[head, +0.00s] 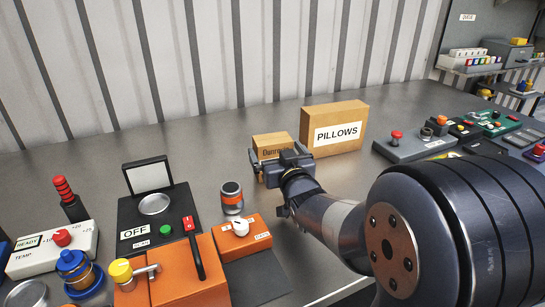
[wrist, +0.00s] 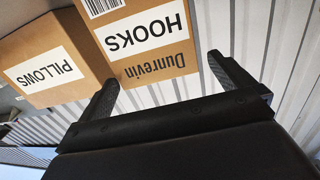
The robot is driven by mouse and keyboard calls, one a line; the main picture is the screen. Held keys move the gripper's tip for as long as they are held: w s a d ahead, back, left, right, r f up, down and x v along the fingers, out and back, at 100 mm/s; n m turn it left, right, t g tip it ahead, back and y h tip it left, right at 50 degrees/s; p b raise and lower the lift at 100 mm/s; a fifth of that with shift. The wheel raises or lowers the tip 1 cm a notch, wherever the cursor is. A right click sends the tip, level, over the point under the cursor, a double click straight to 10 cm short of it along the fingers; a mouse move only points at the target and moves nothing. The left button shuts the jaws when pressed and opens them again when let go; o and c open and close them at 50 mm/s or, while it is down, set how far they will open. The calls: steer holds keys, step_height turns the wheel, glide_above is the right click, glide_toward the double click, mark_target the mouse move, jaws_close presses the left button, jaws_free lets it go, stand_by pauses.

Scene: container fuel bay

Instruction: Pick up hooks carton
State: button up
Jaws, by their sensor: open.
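The hooks carton (wrist: 150,58) is a small brown cardboard box with a white HOOKS label and the word Dunrevin, upside down in the wrist view. In the head view the hooks carton (head: 271,140) stands on the grey worktop, its lower front partly hidden by my gripper. My gripper (head: 279,160) is open in front of it. In the wrist view my gripper's fingers (wrist: 161,72) are spread, with the carton's face showing between and beyond them. I cannot tell whether either finger touches the carton.
A larger pillows carton (head: 334,127) stands close to the right of the hooks carton. An orange box with a white knob (head: 240,228) and a dark round can (head: 231,196) are at front left. A grey control box (head: 412,147) sits to the right. The worktop left of the cartons is clear.

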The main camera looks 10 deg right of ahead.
steer(key=w, duration=0.3)
steer(key=w+r, duration=0.1)
steer(key=w, duration=0.1)
steer(key=shift+p, duration=0.35)
steer(key=c, duration=1.2)
steer(key=shift+c, duration=0.3)
